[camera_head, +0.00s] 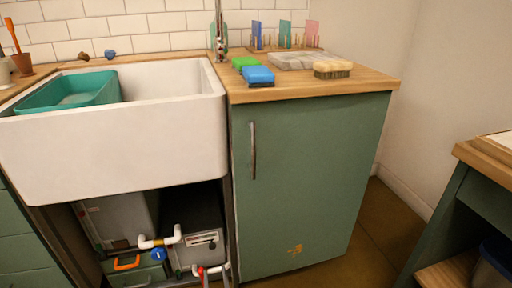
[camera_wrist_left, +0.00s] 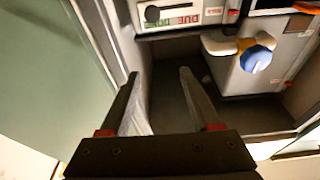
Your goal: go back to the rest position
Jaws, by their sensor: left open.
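My left gripper (camera_wrist_left: 158,73) shows in the left wrist view with its two fingers spread apart and nothing between them. It points toward the open space under the sink, near a grey box with a printed label (camera_wrist_left: 190,14) and a blue valve knob (camera_wrist_left: 256,58) on a white pipe. In the head view, a small red and white shape (camera_head: 212,271) sits at the bottom edge below the labelled box; I cannot tell whether it is my left gripper or pipework. My right gripper is in neither view.
A green cabinet (camera_head: 300,185) stands right of the white sink (camera_head: 120,140). On its wooden top lie a green sponge (camera_head: 243,62), a blue sponge (camera_head: 258,75) and a brush (camera_head: 333,69). A teal basin (camera_head: 35,97) sits in the sink. Another table (camera_head: 480,155) edges in at right; floor shows between.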

